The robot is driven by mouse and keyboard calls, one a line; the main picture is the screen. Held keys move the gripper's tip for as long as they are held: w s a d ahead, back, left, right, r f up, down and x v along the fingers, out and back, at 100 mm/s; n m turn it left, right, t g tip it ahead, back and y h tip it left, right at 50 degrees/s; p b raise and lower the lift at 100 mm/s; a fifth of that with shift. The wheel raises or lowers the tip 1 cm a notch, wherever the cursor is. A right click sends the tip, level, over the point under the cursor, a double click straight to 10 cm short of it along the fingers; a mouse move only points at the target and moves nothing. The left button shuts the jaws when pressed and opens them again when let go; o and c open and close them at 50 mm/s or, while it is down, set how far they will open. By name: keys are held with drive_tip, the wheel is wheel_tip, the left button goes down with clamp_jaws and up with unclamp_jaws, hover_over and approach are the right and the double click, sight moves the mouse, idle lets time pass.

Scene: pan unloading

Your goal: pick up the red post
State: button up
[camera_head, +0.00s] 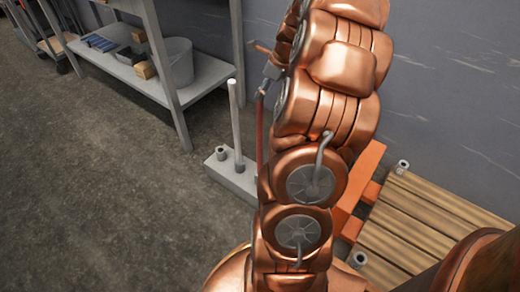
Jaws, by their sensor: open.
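The red post (260,138) is a thin upright rod just left of my copper arm. A grey block (213,166) on the floor holds a whitish post (234,118) and a short grey peg (220,153), left of the red post.
A metal shelf (195,92) with a grey bucket (178,62) and small items stands at the upper left. A wooden pallet (425,215) and orange part (358,192) lie at the right by the wall (450,90). The floor (90,190) at left is clear.

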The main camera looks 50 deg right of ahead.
sight(260, 106)
drive_tip(key=shift+s+d+b+x, duration=0.15)
drive_tip(key=shift+b+x, duration=0.45)
drive_tip(key=shift+x, duration=0.75)
drive_tip(key=shift+s+d+b+x, duration=0.15)
drive_tip(key=shift+b+x, duration=0.4)
drive_tip(key=shift+x, duration=0.85)
drive_tip(key=shift+s+d+b+x, duration=0.1)
drive_tip(key=shift+b+x, duration=0.5)
drive_tip(key=shift+x, duration=0.75)
drive_tip(key=shift+w+f, duration=0.1)
clamp_jaws()
